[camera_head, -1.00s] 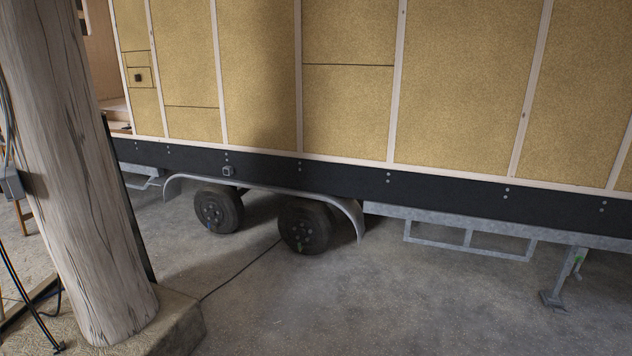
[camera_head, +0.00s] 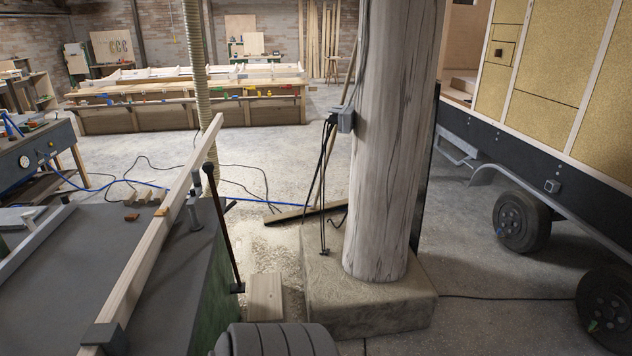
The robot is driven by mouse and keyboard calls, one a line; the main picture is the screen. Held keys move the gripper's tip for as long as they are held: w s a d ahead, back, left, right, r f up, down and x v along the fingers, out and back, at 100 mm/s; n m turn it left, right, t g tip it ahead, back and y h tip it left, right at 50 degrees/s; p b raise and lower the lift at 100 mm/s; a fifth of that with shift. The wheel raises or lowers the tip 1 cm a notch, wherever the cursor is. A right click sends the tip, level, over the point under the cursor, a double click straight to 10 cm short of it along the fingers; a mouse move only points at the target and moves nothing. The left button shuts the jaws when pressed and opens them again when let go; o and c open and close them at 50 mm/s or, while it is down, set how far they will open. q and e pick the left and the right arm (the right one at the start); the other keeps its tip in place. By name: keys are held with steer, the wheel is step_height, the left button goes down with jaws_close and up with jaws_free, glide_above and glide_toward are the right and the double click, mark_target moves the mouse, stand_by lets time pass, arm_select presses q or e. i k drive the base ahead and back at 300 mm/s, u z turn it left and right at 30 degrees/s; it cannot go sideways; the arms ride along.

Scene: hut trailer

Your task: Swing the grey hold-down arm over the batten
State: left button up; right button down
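The batten (camera_head: 155,255) is a long pale wooden bar. It lies lengthwise on a dark grey machine top (camera_head: 55,300) at the left, its far end reaching past the top's far edge. A small grey upright fitting (camera_head: 196,200) stands just right of the batten near that edge; it may be the hold-down, but I cannot make out which way its arm points. A dark lever with a black knob (camera_head: 209,170) leans beside it. A dark grey block (camera_head: 104,338) is at the batten's near end. Neither of my grippers is in view.
A thick wooden post (camera_head: 385,150) on a concrete footing (camera_head: 370,310) stands right of the machine. A ribbed dark grey body (camera_head: 275,340) shows at the bottom edge. Blue and black cables cross the floor behind. A trailer (camera_head: 560,60) is at the right.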

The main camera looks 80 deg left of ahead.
mark_target(194, 193)
steer(key=u, duration=2.2)
steer(key=i, duration=2.25)
steer(key=u, duration=2.35)
steer(key=i, duration=0.8)
steer(key=u, duration=0.2)
